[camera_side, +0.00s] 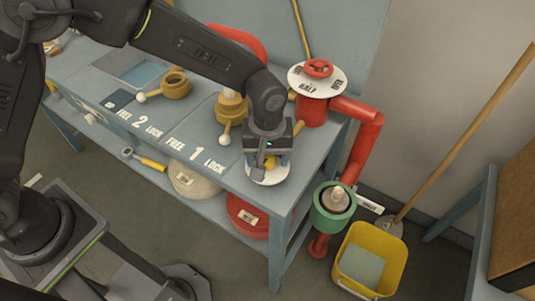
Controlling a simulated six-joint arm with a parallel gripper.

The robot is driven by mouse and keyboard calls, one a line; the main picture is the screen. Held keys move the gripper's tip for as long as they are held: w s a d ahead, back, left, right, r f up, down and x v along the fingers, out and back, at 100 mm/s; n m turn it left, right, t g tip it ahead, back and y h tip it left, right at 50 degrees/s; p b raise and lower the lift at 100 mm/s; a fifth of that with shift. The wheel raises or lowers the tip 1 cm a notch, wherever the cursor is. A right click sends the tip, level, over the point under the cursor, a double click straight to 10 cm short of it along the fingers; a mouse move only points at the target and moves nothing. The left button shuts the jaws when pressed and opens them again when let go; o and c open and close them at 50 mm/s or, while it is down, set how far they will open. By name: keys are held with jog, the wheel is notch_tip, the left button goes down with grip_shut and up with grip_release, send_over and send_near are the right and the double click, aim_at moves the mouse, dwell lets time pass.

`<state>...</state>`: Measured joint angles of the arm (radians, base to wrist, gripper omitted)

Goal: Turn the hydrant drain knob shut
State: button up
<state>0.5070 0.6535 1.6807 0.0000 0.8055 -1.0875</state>
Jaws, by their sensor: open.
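My gripper (269,159) points down at the front right corner of the blue-grey bench. Its jaws are open, and a small yellow knob (270,163) shows between or just behind the fingers. The knob sits over a round white plate (272,177), partly hidden by my gripper. I cannot tell whether the fingers touch the knob. A red hydrant (312,112) stands behind and to the right, with a white lettered dial (302,83) and a red handwheel (318,68) on top. Which of the two is the drain knob is not readable here.
A yellow valve (231,106) with a white-tipped lever stands left of my gripper, and another (175,84) farther left. A red pipe (362,148) runs down to a green collar (334,207). A yellow bucket (370,260) and mop stand on the floor at right.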

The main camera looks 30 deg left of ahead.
jog(key=shift+c, duration=0.3)
jog(key=c, duration=0.9)
jog(key=shift+o, duration=0.2)
jog(key=shift+m, duration=0.3)
jog(key=m, duration=0.3)
jog(key=shift+m, duration=0.3)
jog(key=m, duration=0.4)
jog(key=shift+m, duration=0.3)
jog(key=m, duration=0.4)
jog(key=shift+m, duration=2.5)
